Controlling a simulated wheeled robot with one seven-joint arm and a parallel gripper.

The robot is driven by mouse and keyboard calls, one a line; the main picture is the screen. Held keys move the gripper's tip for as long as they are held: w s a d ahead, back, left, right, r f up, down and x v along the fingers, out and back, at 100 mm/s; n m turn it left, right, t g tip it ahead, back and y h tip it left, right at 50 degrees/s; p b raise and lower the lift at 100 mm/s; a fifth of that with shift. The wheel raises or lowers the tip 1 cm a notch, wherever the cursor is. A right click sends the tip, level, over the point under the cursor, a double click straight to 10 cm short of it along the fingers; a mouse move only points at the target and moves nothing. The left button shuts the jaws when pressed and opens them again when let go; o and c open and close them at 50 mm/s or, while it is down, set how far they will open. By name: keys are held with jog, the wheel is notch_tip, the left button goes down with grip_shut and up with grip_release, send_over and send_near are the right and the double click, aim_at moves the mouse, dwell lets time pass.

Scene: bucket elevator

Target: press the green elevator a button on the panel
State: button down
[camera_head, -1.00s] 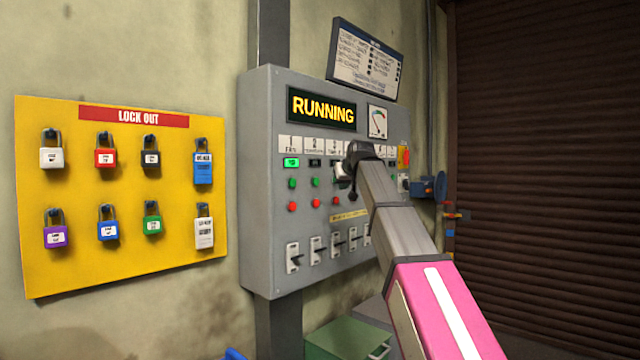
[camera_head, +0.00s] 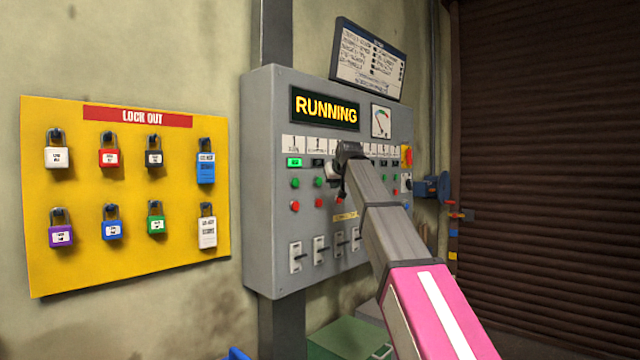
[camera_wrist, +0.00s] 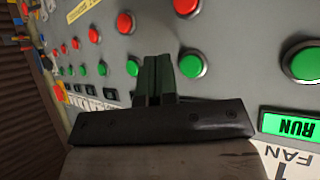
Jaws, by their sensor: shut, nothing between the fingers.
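The grey control panel (camera_head: 262,190) has columns of green and red buttons. The green button of column 2 (camera_head: 319,183), whose label is too blurred to read surely, also shows in the wrist view (camera_wrist: 192,65). The green button of column 1, marked FAN (camera_wrist: 303,63), is further right there, beside a lit RUN lamp (camera_wrist: 288,125). My gripper (camera_head: 334,172) is shut and empty at the panel face. In the wrist view its fingertips (camera_wrist: 156,62) are just left of the column 2 green button, and I cannot tell whether they touch the panel.
A display (camera_head: 325,107) reads RUNNING. Red buttons (camera_wrist: 185,6) sit beyond the green ones. Several switches (camera_head: 320,249) are low on the panel. A yellow lockout board (camera_head: 125,255) with padlocks hangs to the left, and a brown shutter (camera_head: 550,150) is on the right.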

jog(key=shift+w+a, duration=1)
jog(key=shift+a, duration=0.3)
dwell(1.1)
jog(key=shift+w+a, duration=0.25)
jog(key=shift+a, duration=0.05)
jog(key=shift+w+a, duration=0.3)
jog(key=shift+a, duration=0.1)
dwell(0.9)
dwell(0.3)
jog(key=shift+s+d, duration=0.55)
jog(key=shift+d, duration=0.15)
jog(key=s+d, duration=0.1)
jog(key=d, duration=0.1)
jog(key=s+d, duration=0.2)
dwell(0.5)
